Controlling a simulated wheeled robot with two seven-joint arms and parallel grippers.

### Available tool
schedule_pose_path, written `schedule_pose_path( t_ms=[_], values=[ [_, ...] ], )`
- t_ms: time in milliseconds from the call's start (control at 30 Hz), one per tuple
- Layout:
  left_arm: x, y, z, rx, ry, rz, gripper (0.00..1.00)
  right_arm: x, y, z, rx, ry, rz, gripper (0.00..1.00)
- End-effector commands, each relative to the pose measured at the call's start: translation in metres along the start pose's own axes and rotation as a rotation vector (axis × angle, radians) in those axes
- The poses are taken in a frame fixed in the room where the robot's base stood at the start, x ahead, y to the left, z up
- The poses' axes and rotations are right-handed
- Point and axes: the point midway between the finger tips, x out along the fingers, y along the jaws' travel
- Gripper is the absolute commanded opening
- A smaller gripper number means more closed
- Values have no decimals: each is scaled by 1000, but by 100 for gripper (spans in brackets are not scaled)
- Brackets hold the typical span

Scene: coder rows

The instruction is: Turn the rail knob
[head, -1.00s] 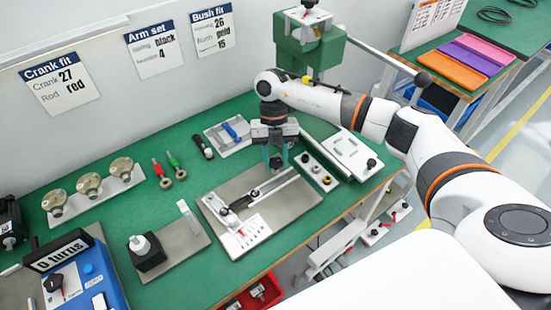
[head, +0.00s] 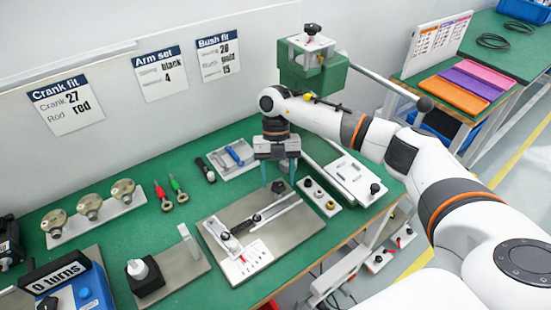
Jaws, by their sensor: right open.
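The rail fixture (head: 290,232) is a grey plate on the green bench. It has a raised slotted rail and a white scale card at its front left. A black lobed knob (head: 278,186) sits at the rail's far end. My right gripper (head: 279,181) points down over this knob, with its teal fingers open on either side of it. I cannot tell whether the fingers touch it. A dark slider or clamp piece (head: 256,217) sits partway along the rail. My left gripper is not in view.
A plate with several small knobs (head: 320,196) and a white slotted fixture (head: 352,178) stand close to the right. A grey tray with a blue-handled tool (head: 234,157) lies to the left of the gripper. A green press (head: 312,70) stands behind.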

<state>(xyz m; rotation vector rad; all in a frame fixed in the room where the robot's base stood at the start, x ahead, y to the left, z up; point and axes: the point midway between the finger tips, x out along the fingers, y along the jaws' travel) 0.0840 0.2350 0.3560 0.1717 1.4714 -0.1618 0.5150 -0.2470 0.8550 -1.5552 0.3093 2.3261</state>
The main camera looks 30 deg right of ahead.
Motion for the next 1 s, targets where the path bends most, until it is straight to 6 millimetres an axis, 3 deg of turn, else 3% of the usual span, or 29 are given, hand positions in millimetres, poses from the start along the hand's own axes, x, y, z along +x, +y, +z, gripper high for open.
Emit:
schedule_pose_path(
  t_ms=[200, 500, 733, 1000],
  values=[
    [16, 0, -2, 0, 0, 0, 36, -13, -1, -38, 3, 2, -1, 55],
    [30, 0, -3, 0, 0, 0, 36, -30, -1, -76, 2, 0, 0, 55],
    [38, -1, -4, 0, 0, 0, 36, -37, -1, -93, 1, 0, 0, 55],
    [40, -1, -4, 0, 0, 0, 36, -41, 0, -98, -1, 0, 0, 55]
  ],
)
